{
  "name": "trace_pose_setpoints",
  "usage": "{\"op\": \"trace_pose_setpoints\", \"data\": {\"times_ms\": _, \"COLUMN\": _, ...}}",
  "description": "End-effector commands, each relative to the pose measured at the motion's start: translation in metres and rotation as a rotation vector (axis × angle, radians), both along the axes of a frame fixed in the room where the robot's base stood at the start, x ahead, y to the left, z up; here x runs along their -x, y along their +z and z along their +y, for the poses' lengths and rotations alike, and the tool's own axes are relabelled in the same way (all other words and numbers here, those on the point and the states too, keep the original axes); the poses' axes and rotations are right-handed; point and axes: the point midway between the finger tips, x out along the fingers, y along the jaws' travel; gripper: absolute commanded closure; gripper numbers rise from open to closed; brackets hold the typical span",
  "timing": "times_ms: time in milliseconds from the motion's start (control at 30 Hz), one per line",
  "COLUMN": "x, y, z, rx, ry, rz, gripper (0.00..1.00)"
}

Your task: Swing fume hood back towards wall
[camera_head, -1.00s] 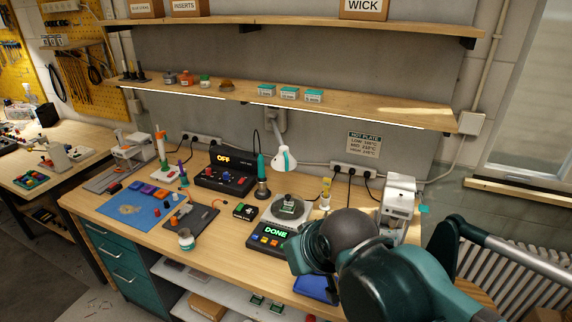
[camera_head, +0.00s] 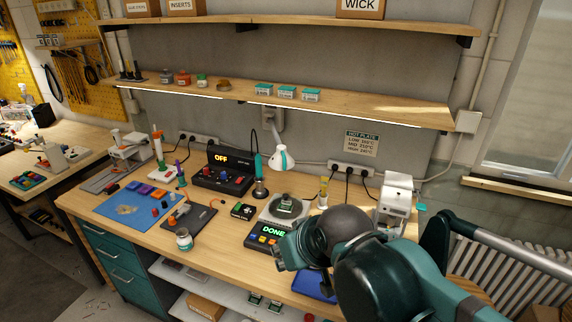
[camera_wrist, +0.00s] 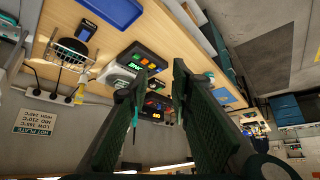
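The fume hood (camera_head: 282,158), a small white cone with a teal band, hangs from a jointed wall arm above the bench, behind the hot plate (camera_head: 268,221). It hangs clear of the wall. My gripper's fingers are hidden behind my own wrist in the head view, at the front right of the bench. In the wrist view my gripper (camera_wrist: 160,72) is open, with nothing held between its two dark fingers. I cannot make out the hood in the wrist view; the fingers cover part of the scene.
The hot plate control (camera_head: 266,236) reads DONE, and a green board (camera_head: 287,205) lies on the plate. A soldering iron stand (camera_head: 261,182) and a station (camera_head: 220,178) reading OFF stand left of it. A white machine (camera_head: 396,203) is at right. A long shelf (camera_head: 350,105) runs above.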

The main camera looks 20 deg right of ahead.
Motion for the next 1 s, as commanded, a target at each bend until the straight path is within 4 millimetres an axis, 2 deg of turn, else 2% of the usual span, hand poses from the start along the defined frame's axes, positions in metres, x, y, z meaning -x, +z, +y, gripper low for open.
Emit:
{"op": "trace_pose_setpoints", "data": {"times_ms": 500, "x": -0.082, "y": 0.000, "z": 0.021, "rx": -0.117, "ry": 0.140, "rz": -0.136, "gripper": 0.78}}
{"op": "trace_pose_setpoints", "data": {"times_ms": 767, "x": -0.125, "y": 0.004, "z": 0.019, "rx": -0.160, "ry": 0.193, "rz": -0.243, "gripper": 0.78}}
{"op": "trace_pose_setpoints", "data": {"times_ms": 1000, "x": -0.162, "y": 0.010, "z": 0.008, "rx": -0.185, "ry": 0.222, "rz": -0.357, "gripper": 0.78}}
